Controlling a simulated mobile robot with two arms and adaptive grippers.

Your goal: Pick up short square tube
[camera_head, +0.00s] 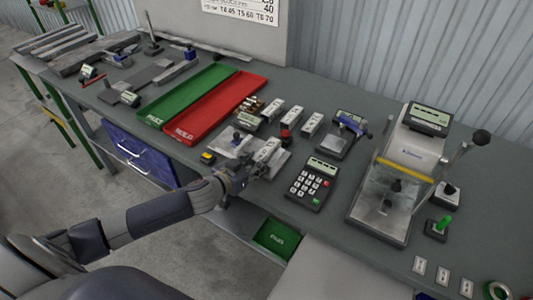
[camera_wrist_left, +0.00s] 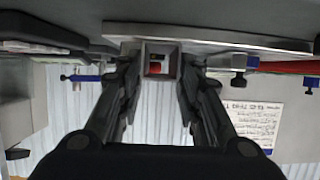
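A short, pale square tube (camera_head: 266,150) lies on the flat metal fixture (camera_head: 280,163) near the table's front edge. In the left wrist view its hollow square end (camera_wrist_left: 160,62) faces me, with something red visible through it. My left gripper (camera_head: 238,172) comes in from the front left at the tube's near end. In the left wrist view its fingers (camera_wrist_left: 159,85) stand on either side of the tube end, very near its side walls. I cannot tell if they press on it. My right gripper is out of view.
Green (camera_head: 180,102) and red (camera_head: 220,107) trays lie to the left. A keypad device (camera_head: 311,184) sits close to the right, and a larger test machine (camera_head: 390,195) stands farther right.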

